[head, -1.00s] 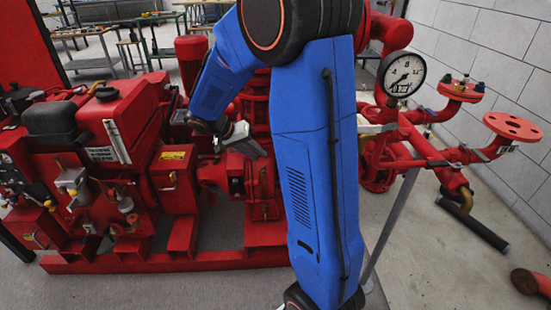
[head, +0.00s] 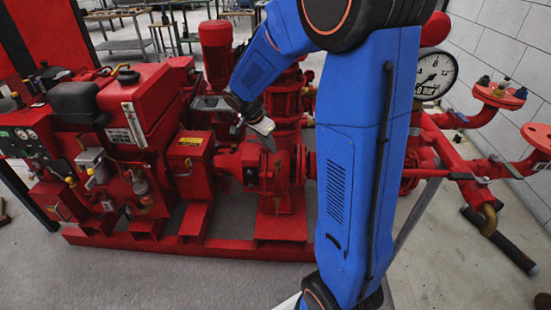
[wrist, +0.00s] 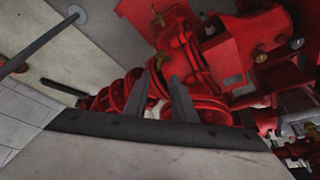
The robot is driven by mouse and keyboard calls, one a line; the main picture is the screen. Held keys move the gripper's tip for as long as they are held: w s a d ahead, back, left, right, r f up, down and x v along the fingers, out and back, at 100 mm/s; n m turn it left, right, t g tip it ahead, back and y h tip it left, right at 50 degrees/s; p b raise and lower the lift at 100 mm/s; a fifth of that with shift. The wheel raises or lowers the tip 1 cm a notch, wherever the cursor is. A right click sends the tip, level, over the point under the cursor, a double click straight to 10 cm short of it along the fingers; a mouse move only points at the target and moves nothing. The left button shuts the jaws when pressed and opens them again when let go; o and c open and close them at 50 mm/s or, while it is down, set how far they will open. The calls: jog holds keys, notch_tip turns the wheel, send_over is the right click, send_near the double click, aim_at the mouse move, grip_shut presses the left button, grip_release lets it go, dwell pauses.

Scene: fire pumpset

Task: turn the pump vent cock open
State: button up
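The red pump (head: 262,168) stands in the middle of the head view, on a red base frame. My gripper (head: 261,130) is just above the pump casing, seen small from behind. In the wrist view my gripper (wrist: 160,76) shows two dark fingers with a gap between them and nothing clearly held. Red ribbed pump parts (wrist: 118,92) lie behind the fingers. Small brass fittings show on red parts in the wrist view, one at the top (wrist: 158,18) and one to the right (wrist: 260,55). I cannot tell which, if any, is the vent cock.
The red engine (head: 130,110) stands left of the pump. A pressure gauge (head: 435,75) and red pipes with flanges (head: 500,93) stand to the right, near the block wall. Grey floor (head: 180,275) in front of the base frame is clear.

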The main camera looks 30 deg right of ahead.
aim_at(278, 162)
jog(key=x, duration=0.9)
grip_shut()
